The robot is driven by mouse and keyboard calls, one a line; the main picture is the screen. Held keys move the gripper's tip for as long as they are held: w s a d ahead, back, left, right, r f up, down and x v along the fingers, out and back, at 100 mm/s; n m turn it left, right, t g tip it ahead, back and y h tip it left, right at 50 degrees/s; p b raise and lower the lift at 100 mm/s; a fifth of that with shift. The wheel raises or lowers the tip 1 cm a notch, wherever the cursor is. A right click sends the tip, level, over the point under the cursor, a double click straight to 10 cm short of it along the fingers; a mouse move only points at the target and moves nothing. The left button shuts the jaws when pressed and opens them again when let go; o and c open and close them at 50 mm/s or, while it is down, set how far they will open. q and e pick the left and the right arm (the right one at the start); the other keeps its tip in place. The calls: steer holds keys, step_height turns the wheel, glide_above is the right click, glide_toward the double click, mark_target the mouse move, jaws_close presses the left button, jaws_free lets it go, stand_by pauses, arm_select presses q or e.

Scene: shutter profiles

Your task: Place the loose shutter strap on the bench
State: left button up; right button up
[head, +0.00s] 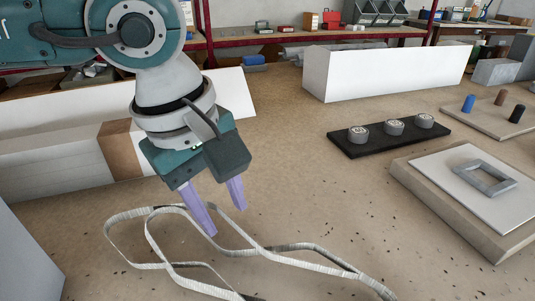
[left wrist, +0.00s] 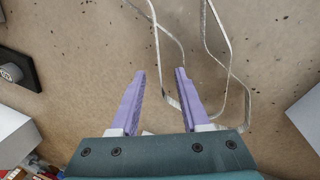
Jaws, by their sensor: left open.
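The shutter strap (head: 262,251) is a pale grey, thin band lying in loose, crossing loops on the bench (head: 300,205). It also shows in the left wrist view (left wrist: 204,25), where one strand runs between my finger lines and others pass right of them. My left gripper (head: 227,221) has two purple fingers, spread apart with nothing between them that I can see held. Its tips point down over the back part of the loops; I cannot tell the exact gap to the strap. Part of the strap is hidden behind the fingers. My right gripper is not in view.
A black strip with three grey round parts (head: 394,127) lies at right. A board with a grey frame (head: 485,177) is at far right, with a board of coloured pegs (head: 487,112) behind. White boxes (head: 385,75) stand at the back and left. The middle bench is clear.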

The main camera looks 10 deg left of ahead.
arm_select(q)
steer(key=v, duration=1.1)
steer(key=shift+r, duration=0.25)
